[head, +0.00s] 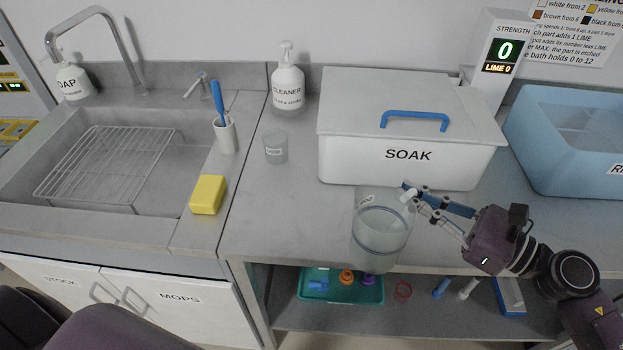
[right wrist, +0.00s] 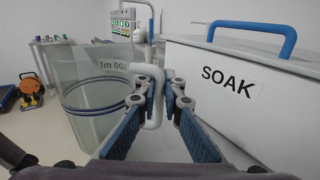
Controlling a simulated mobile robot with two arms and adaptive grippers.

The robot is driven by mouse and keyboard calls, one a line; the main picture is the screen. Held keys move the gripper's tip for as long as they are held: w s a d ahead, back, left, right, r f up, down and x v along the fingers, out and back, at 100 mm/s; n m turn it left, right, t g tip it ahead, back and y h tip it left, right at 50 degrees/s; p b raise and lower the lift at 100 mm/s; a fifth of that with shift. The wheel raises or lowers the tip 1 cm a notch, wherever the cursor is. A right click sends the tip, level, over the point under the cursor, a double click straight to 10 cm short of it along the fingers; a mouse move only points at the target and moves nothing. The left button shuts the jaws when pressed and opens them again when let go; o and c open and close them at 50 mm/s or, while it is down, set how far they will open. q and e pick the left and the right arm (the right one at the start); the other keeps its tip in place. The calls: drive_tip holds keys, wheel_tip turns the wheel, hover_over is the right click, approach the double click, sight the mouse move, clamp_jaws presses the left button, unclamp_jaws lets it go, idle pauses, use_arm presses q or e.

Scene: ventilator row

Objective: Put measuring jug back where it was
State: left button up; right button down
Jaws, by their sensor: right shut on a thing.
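The clear measuring jug (head: 377,242), with a blue band, is upright in the head view, in front of the white SOAK box. It overlaps the bench's front edge; I cannot tell whether its base touches anything. My right gripper (head: 409,193) is shut on its pale handle at the jug's right side. In the right wrist view the jug (right wrist: 92,95) stands to the left, with its white handle (right wrist: 152,98) between the fingers (right wrist: 153,112). My left gripper is not in view.
The lidded SOAK box (head: 345,150) stands close behind the jug. A small beaker (head: 275,148) and CLEANER bottle (head: 287,85) stand left of it. A blue tub (head: 550,165) is at right. Bare bench (head: 290,205) lies left of the jug. A green tray (head: 312,295) is on the shelf below.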

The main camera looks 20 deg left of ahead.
drive_tip(key=p+x, duration=0.1)
drive_tip(key=x, duration=0.4)
drive_tip(key=f+p+x, duration=0.1)
drive_tip(key=x, duration=0.4)
drive_tip(key=f+p+x, duration=0.1)
drive_tip(key=x, duration=0.4)
drive_tip(key=shift+w+a+p, duration=0.15)
drive_tip(key=shift+a+p, duration=0.05)
drive_tip(key=shift+p, duration=0.15)
drive_tip(key=c, duration=2.3)
unclamp_jaws()
drive_tip(key=shift+c, duration=0.2)
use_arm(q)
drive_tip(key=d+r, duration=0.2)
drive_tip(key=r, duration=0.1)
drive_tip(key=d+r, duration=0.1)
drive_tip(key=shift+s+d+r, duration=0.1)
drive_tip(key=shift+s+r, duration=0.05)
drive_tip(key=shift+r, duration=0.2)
use_arm(e)
drive_tip(key=shift+r, duration=0.1)
